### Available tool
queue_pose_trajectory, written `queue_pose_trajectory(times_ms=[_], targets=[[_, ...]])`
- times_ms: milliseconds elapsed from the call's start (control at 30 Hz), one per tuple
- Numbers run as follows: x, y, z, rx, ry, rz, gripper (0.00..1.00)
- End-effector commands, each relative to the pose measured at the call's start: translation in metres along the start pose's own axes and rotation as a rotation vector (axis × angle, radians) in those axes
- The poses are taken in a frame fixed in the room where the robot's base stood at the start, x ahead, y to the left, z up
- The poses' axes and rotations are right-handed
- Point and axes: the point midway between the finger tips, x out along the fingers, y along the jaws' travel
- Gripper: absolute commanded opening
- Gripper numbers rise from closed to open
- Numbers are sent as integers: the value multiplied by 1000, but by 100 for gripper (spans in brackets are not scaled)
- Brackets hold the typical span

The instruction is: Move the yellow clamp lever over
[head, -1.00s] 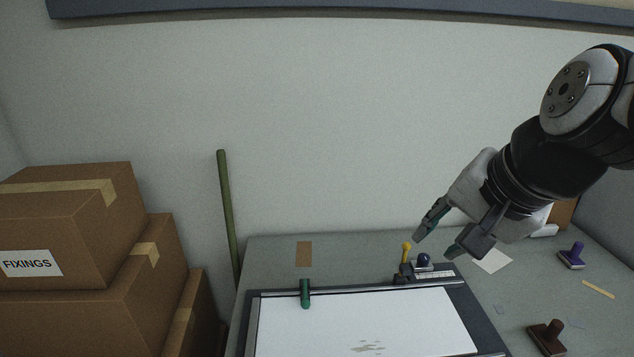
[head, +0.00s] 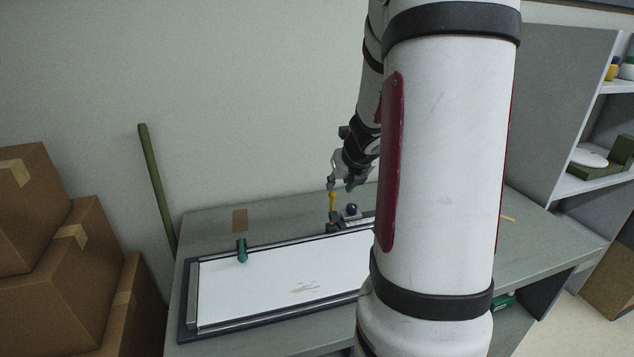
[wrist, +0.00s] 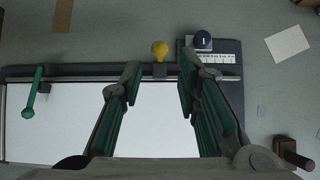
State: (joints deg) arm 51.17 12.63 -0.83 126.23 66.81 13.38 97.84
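The yellow clamp lever (head: 332,206) stands upright at the back edge of the white board (head: 230,297). In the wrist view its round yellow knob (wrist: 160,49) shows from above, in the gap between my fingers and a little beyond the tips. My gripper (head: 345,186) is above and close to the lever, its fingers pointing down. The wrist view shows my gripper (wrist: 159,78) open and empty, with a finger on each side of the lever's line. No contact is visible. A green clamp lever (head: 242,250) lies over the board's back edge farther left.
A dark blue knob (wrist: 202,39) sits on a block just right of the yellow lever, by a white scale strip (wrist: 215,58). A brown-handled stamp (wrist: 293,152) and paper (wrist: 287,45) lie farther right. Cardboard boxes (head: 85,250) stand left. My arm hides the board's right part.

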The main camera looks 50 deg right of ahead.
Motion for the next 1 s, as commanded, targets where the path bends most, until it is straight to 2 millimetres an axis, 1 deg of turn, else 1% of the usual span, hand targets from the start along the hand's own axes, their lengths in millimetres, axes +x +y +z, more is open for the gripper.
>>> queue_pose_trajectory(times_ms=[33,533,567,600,667,700,1000], targets=[[8,2,0,-2,0,1,30],[76,2,-1,-7,0,2,30],[76,2,-1,-8,0,3,28],[72,2,0,-8,0,3,19],[71,2,0,-8,0,3,5],[71,2,0,-8,0,3,3],[69,2,0,-8,-4,1,3]])
